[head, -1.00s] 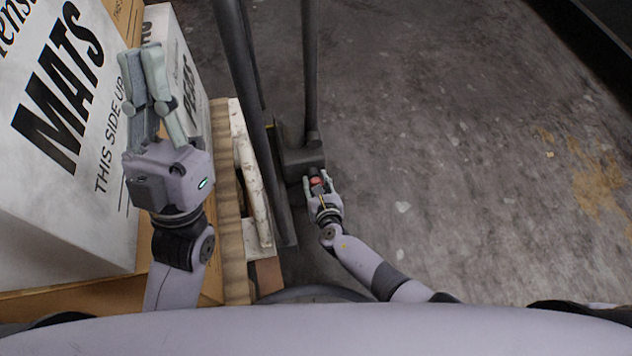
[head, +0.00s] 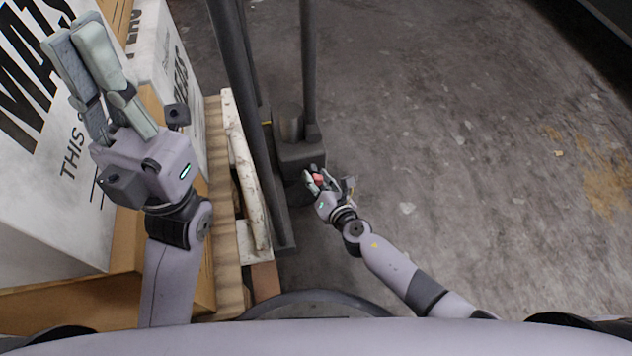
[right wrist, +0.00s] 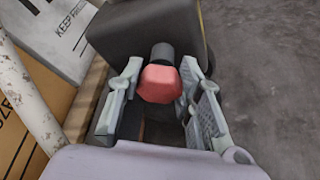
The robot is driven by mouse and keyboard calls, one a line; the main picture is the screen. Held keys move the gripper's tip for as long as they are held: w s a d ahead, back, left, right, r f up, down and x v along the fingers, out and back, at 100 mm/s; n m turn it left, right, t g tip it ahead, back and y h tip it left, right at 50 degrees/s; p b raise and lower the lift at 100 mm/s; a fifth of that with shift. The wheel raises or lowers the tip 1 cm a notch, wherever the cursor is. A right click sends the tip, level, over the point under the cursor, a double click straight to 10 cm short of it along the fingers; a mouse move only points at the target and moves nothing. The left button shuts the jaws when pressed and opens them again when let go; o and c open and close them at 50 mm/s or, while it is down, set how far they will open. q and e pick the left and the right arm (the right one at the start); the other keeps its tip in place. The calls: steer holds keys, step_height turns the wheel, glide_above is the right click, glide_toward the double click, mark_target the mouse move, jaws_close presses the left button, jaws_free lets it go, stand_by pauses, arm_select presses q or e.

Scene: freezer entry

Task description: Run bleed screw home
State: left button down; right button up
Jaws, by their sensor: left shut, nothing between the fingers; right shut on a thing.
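The bleed screw shows as a red faceted head (right wrist: 160,84) on a short black stem in the right wrist view. The stem comes out of a dark pump block (right wrist: 135,35), which stands at the foot of the dark posts in the head view (head: 300,153). The red head is partly hidden in the head view (head: 318,181). My right gripper (head: 314,176) is shut on the red head, with a finger on each side in the right wrist view (right wrist: 161,70). My left gripper (head: 73,37) is shut and empty, raised in front of the white boxes.
A white box marked MATS (head: 35,190) and another white box (head: 165,60) stand at the left with cardboard boxes on a wooden pallet (head: 222,190). Dark upright posts (head: 240,110) rise between pallet and pump block. The concrete floor (head: 480,200) at right is clear.

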stand_by(0.4)
steer(key=o, duration=1.2)
steer(key=shift+s+d, duration=0.1)
steer(key=shift+s, duration=0.05)
steer(key=v, duration=1.1)
steer(key=shift+s+d+r, duration=0.15)
steer(key=shift+s+d, duration=0.1)
